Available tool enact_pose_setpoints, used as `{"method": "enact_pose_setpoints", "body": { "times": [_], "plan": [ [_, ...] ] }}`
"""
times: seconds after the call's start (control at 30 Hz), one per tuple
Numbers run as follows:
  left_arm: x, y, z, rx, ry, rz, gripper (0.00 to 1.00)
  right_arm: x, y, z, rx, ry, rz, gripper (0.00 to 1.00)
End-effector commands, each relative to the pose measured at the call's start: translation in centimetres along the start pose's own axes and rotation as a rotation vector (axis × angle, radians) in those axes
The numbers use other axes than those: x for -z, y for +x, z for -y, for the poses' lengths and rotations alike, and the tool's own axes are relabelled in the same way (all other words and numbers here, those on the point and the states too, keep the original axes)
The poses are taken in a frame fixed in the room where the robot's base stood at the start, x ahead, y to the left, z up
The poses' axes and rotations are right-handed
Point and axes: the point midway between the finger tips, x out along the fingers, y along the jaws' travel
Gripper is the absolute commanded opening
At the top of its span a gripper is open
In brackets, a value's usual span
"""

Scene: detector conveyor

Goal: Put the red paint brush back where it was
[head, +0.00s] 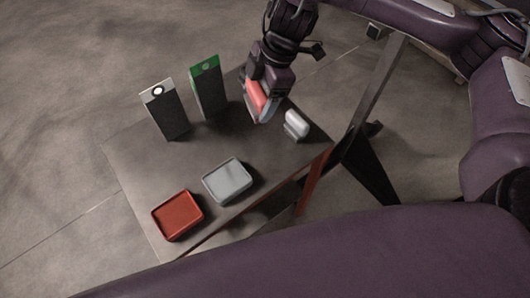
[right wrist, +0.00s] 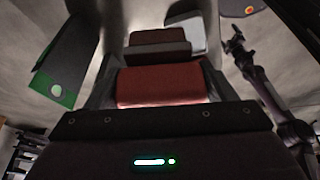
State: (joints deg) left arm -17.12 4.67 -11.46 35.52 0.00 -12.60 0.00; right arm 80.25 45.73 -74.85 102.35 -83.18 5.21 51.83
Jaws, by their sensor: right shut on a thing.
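My right gripper (head: 258,92) is shut on the red paint brush (head: 257,97), over the back right part of the table. The brush has a red upper part and a grey lower edge. In the right wrist view the red body (right wrist: 160,85) sits between the two dark fingers. I cannot tell whether the brush's lower edge touches the table top. My left gripper is not in view.
The table (head: 150,160) carries a red tray (head: 178,215), a grey tray (head: 228,181), a white-topped dark box (head: 165,110), a green-topped dark box (head: 208,88) and a white object (head: 296,124) just right of the brush. The table's middle is clear.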

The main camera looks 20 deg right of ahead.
Motion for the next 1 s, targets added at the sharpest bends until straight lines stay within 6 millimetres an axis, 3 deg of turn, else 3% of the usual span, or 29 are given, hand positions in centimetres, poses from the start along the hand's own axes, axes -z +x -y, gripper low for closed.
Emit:
{"method": "enact_pose_setpoints", "body": {
  "times": [0.27,0.8,1.0],
  "plan": [
    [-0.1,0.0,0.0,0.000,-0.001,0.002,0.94,-1.4,0.4,1.1,-0.001,0.124,-0.060,0.59],
    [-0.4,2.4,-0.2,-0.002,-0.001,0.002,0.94,-5.6,12.7,1.6,-0.002,0.126,-0.061,0.59],
    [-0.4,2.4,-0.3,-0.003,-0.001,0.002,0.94,-6.2,14.3,1.5,-0.005,0.122,-0.058,0.59]
  ]
}}
